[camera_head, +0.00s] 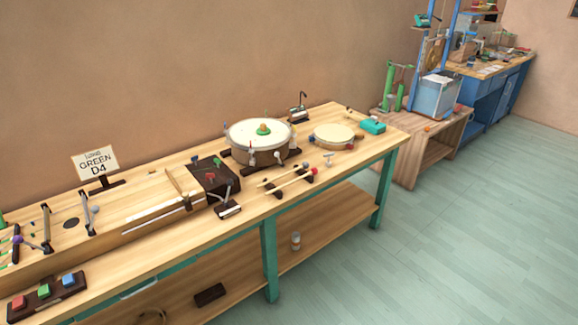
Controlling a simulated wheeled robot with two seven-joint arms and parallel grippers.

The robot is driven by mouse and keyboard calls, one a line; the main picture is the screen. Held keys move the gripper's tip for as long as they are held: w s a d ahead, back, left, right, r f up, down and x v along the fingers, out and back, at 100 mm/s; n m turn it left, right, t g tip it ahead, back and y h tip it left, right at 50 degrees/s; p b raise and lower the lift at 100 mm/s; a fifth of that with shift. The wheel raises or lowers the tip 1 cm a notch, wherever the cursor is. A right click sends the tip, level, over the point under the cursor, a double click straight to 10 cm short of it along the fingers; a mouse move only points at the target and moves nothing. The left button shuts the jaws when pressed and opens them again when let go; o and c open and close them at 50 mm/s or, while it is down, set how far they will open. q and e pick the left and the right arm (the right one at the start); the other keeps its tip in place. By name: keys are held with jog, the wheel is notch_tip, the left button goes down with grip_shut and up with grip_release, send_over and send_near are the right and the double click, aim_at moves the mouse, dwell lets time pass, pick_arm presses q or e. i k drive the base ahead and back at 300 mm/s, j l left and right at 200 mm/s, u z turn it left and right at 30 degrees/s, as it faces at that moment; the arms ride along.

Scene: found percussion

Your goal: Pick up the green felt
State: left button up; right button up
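A small green block (43,291), which may be the green felt, sits in a dark holder (72,288) at the lower left of the table. It is between a red block (18,303) and a blue block (68,280). A smaller green piece (194,158) lies near a dark box (216,176) in the middle of the table; I cannot tell what it is. Neither of my grippers is in view.
The long wooden table (165,235) carries a drum (259,141), a flat round pad (334,136), a stick rack (289,181) and a teal box (373,125). Floor (440,240) is clear at right.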

aim_at(263, 130)
jog(key=i+l+u, duration=0.25)
jog(key=i+l, duration=0.5)
jog(key=i, duration=0.05)
